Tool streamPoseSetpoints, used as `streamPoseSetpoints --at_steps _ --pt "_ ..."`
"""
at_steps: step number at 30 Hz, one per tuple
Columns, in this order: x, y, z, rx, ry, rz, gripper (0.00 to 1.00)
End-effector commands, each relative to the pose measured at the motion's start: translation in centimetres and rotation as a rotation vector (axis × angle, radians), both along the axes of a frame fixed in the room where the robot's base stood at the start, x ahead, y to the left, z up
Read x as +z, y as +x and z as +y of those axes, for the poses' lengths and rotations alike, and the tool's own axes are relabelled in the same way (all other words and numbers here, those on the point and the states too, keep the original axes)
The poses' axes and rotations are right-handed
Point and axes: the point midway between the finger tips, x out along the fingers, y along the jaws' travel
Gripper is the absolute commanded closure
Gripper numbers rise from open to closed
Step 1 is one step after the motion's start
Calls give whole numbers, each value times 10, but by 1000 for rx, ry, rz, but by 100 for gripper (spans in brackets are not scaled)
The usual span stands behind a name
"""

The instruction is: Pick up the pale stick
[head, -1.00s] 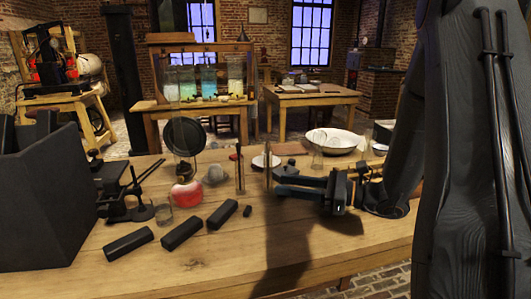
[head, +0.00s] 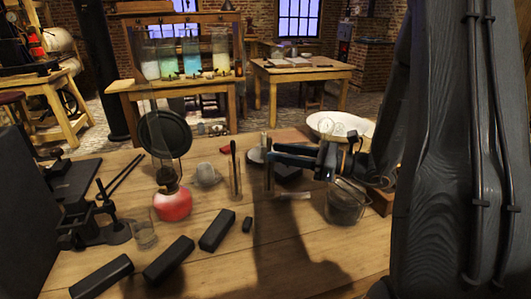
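A thin pale upright stick (head: 268,178) shows at the tips of my gripper (head: 272,155) in the head view. My gripper's dark blue-grey fingers reach left, level above the table. I cannot tell whether the stick stands between the fingers or behind them, nor how wide the fingers are apart. A short pale piece (head: 293,196) lies on the table below the fingers. Another slim upright rod (head: 234,168), with a dark top, stands to the left of my gripper, apart from it.
A red-based glass lamp (head: 172,204) and a round black disc (head: 165,134) stand to the left. Several black blocks (head: 168,259) lie in front. A glass beaker (head: 346,203) stands right, below my arm. A white basin (head: 341,125) is behind. The front middle table (head: 300,258) is clear.

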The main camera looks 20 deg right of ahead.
Motion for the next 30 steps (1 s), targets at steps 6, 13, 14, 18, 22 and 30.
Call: streamPoseSetpoints --at_steps 6,13,14,18,22,30 --pt "1 9 12 1 0 0 67" --pt "5 24 29 2 0 0 67" --pt "6 28 32 2 0 0 67" --pt "10 42 47 3 0 0 67" --pt "9 50 57 2 0 0 67" --pt "8 52 59 1 0 0 67"
